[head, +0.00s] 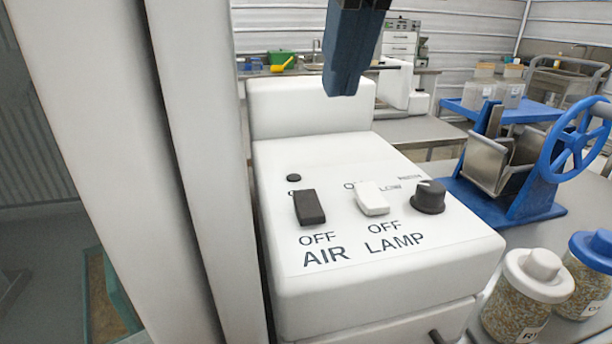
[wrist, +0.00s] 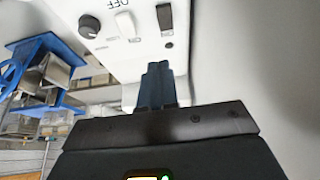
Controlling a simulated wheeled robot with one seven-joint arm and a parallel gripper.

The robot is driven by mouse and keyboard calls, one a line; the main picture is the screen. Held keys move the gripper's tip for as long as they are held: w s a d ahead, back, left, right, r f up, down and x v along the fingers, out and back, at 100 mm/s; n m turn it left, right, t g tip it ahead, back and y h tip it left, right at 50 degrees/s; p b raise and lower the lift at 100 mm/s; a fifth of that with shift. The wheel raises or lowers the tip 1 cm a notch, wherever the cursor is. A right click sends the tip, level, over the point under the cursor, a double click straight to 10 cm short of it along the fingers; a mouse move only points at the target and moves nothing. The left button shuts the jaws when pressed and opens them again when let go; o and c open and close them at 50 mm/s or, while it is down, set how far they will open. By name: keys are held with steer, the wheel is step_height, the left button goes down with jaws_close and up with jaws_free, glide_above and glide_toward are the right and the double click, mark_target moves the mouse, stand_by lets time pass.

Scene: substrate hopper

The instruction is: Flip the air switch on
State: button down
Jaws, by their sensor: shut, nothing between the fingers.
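The air switch (head: 309,207) is a black rocker on the sloped top of a white control box (head: 400,265), above the words OFF and AIR. It also shows in the wrist view (wrist: 165,17). Which way it is tipped is hard to tell. Right of it in the head view are a white lamp switch (head: 372,198) and a black knob (head: 429,197). My gripper (head: 341,92), with blue fingers, is shut and empty. It hangs above the back of the box, apart from the switch. In the wrist view the shut fingers (wrist: 157,68) point toward the panel.
A small dark round spot (head: 293,178) lies behind the air switch. A pale upright column (head: 195,150) stands close on the left. Right of the box are grain jars (head: 527,295) and a blue-framed hopper with a handwheel (head: 575,140).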

mark_target(318, 198)
steer(key=x, duration=1.4)
steer(key=shift+s, duration=0.15)
